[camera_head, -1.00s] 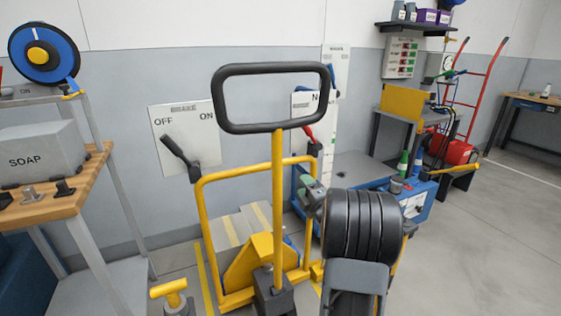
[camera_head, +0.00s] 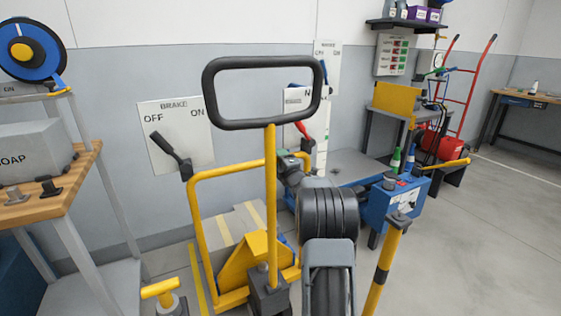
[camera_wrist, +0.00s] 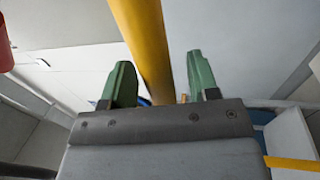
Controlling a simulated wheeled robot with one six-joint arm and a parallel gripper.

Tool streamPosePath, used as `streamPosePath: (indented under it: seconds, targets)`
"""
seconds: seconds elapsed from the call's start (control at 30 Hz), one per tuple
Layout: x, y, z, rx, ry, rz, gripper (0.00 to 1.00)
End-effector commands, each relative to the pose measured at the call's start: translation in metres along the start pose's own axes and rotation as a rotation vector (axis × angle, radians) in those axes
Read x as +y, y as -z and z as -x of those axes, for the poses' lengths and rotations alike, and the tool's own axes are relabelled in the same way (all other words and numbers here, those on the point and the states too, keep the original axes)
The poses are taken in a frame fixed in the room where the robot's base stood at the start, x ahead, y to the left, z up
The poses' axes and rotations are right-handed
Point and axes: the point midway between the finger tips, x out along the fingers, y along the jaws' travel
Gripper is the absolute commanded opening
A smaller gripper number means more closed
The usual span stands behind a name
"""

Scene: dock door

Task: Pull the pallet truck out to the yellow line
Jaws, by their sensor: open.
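The pallet truck has a yellow frame and a yellow shaft (camera_head: 271,200) topped by a black loop handle (camera_head: 212,95). It stands before the grey wall. My gripper (camera_head: 284,158) is beside the shaft, below the loop, and partly hidden by my dark wrist. In the wrist view my gripper (camera_wrist: 160,85) is open, its two green fingers apart. The yellow shaft (camera_wrist: 145,45) runs between them, nearer the left finger; I cannot tell whether it touches. A yellow strip (camera_head: 198,280) lies on the floor left of the truck; I cannot tell whether it is the yellow line.
A brake panel (camera_head: 205,148) with a black lever is on the wall behind. A wooden bench (camera_head: 45,208) with a grey soap box stands at left. A blue cart (camera_head: 385,210) and a red hand truck (camera_head: 470,85) are at right.

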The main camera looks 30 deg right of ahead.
Motion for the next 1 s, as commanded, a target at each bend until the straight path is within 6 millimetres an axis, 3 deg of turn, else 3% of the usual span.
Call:
streamPosePath:
  seconds: [0.33, 0.9, 1.0]
  targets:
    - [0.0005, 0.0002, -0.002, 0.0, -0.001, 0.0, 0.54]
    - [0.0005, 0.0001, -0.0018, 0.0, -0.001, 0.001, 0.0]
    - [0.0005, 0.0001, -0.0018, 0.0, -0.001, 0.001, 0.0]
